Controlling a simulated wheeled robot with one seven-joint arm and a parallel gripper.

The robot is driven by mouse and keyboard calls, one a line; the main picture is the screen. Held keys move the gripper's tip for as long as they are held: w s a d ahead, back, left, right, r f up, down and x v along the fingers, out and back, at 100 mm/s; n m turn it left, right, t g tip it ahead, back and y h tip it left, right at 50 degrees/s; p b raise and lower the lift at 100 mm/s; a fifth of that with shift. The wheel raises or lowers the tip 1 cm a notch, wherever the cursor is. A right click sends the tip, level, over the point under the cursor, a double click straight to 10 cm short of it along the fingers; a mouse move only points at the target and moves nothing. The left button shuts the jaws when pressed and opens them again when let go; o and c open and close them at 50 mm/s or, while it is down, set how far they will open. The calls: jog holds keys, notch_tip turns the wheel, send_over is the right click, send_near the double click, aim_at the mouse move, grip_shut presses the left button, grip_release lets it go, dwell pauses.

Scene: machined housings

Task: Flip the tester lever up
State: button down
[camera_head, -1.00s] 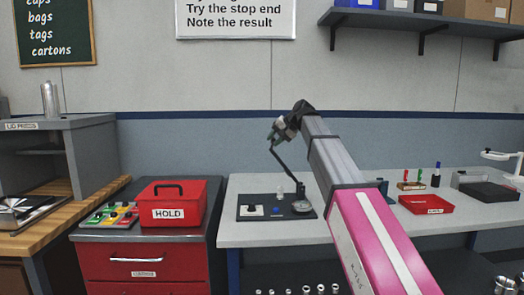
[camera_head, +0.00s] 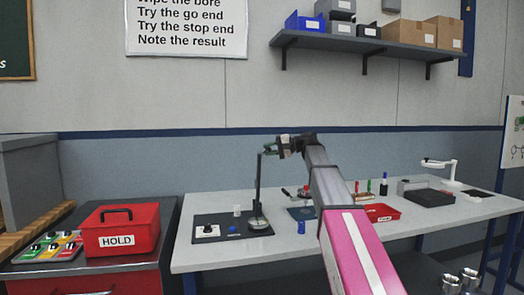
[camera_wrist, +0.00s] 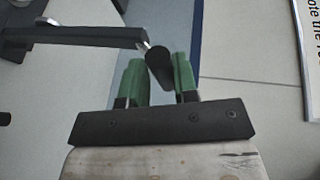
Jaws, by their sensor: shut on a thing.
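The tester lever (camera_head: 258,185) is a thin dark arm that stands nearly upright from a round base (camera_head: 258,223) on a dark board (camera_head: 218,237) at the left of the bench. My gripper (camera_head: 268,149) is at its top end. In the wrist view the lever (camera_wrist: 85,36) comes in from the left, and its black knob (camera_wrist: 158,65) sits between the green fingers of my gripper (camera_wrist: 159,78). The gripper is shut on the knob. The fingers partly hide the knob in the head view.
The board also holds a white block with a black knob (camera_head: 207,231), a blue piece (camera_head: 234,230) and a small white cylinder (camera_head: 237,210). A red HOLD box (camera_head: 120,230) stands left on a cabinet. A shelf (camera_head: 370,47) hangs above the bench. A red tray (camera_head: 382,212) lies further right.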

jog(key=shift+w+d+f, duration=0.1)
jog(key=shift+d+f, duration=0.1)
jog(key=shift+d, duration=0.15)
jog(key=c, duration=0.9)
grip_release()
jog(key=shift+f, duration=0.15)
jog(key=shift+c, duration=0.2)
jog(key=v, duration=1)
jog(key=shift+d, duration=0.35)
